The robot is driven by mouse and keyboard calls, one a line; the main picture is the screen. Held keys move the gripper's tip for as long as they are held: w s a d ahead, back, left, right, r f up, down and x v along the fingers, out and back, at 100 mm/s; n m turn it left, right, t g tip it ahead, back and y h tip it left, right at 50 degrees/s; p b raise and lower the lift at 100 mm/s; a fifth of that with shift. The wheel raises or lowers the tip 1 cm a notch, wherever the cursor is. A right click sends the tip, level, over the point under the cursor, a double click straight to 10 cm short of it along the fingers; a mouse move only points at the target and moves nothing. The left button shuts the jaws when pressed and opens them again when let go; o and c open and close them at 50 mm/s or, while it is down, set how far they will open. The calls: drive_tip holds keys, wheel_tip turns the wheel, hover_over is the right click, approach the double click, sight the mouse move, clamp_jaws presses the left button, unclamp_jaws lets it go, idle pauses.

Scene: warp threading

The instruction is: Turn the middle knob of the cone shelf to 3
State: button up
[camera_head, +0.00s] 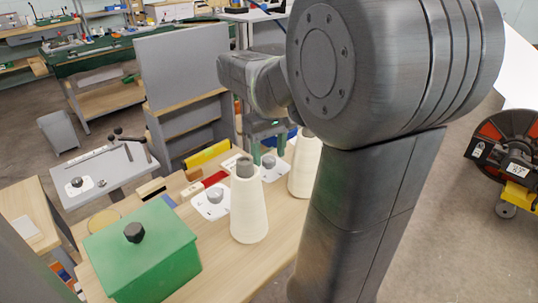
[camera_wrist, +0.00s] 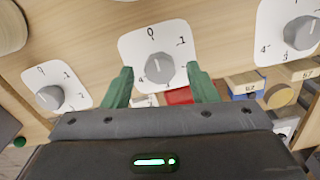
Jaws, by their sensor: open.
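The middle knob (camera_wrist: 159,68) is a grey round knob on a white dial plate, with a 0 at the top and a 1 to its right. A pale mark shows on the knob, but I cannot tell surely which number it points to. My gripper (camera_wrist: 162,84) is open, with one green finger on each side of this knob; I cannot tell if they touch it. In the head view my gripper (camera_head: 268,143) is low over the wooden bench, above a white plate with a grey knob (camera_head: 268,161). The fingers hide part of the dial's lower numbers.
Similar knobs sit to the left (camera_wrist: 49,98) and right (camera_wrist: 301,33) in the wrist view. A cream cone (camera_head: 249,210) stands in front of my gripper, another (camera_head: 304,165) beside it. A green box (camera_head: 143,260) fills the near left. Small coloured blocks (camera_wrist: 246,84) lie close by.

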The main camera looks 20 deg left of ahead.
drive_tip(key=shift+f, duration=0.35)
drive_tip(key=c, duration=1)
